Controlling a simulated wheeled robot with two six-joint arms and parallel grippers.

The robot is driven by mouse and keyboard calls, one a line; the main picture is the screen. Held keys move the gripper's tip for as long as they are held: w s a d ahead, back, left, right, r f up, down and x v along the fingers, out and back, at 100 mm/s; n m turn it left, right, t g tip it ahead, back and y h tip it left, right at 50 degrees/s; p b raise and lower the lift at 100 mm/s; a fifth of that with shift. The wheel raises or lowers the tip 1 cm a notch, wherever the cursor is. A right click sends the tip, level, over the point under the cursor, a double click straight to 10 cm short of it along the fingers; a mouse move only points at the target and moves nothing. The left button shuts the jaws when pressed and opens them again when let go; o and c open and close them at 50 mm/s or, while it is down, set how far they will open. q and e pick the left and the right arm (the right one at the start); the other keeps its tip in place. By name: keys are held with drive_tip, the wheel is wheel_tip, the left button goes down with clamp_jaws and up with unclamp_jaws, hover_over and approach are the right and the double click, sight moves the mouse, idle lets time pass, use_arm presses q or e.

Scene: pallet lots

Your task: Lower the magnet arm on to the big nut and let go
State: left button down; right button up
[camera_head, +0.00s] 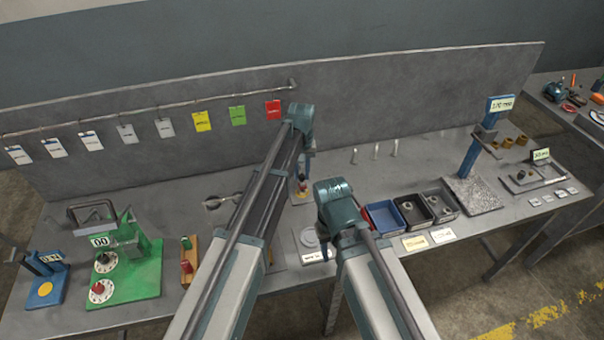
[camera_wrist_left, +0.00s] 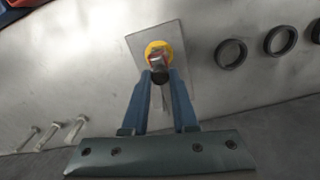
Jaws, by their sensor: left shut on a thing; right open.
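My left gripper (camera_head: 304,176) points down at the back middle of the bench. Right at this piece is a yellow round part (camera_wrist_left: 154,48) on a grey square plate (camera_wrist_left: 140,43); the plate also shows in the head view (camera_head: 299,201). I cannot tell whether the piece touches anything below. I cannot make out the big nut for certain. My right gripper (camera_head: 324,256) is open, lower in the head view, near a pale round piece.
Dark rings (camera_wrist_left: 230,53) lie on one side of the plate and upright pins (camera_head: 376,151) stand on the other. Bins, including a blue one (camera_head: 384,216), are right of my right gripper. A green stand (camera_head: 140,268) is at the left. A blue post (camera_head: 470,155) rises at the right.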

use_arm(q)
drive_tip(key=shift+w+a+r+p, duration=0.2)
drive_tip(key=shift+w+r+p, duration=0.25)
drive_tip(key=shift+w+r, duration=0.1)
drive_tip(key=shift+w+a+r+p, duration=0.15)
drive_tip(key=shift+w+r+p, duration=0.3)
drive_tip(key=shift+r, duration=0.1)
drive_tip(key=shift+w+a+r+p, duration=0.3)
drive_tip(key=shift+w+r+p, duration=0.2)
drive_tip(key=shift+w, duration=0.3)
drive_tip(key=c, duration=1.3)
unclamp_jaws()
drive_tip(key=shift+f, duration=0.1)
drive_tip(key=o, duration=0.6)
drive_tip(key=shift+s, duration=0.1)
drive_tip(key=shift+d, duration=0.1)
wheel_tip(320, 180, up, 14)
drive_tip(key=p, duration=1.3)
drive_tip(key=shift+p, duration=0.4)
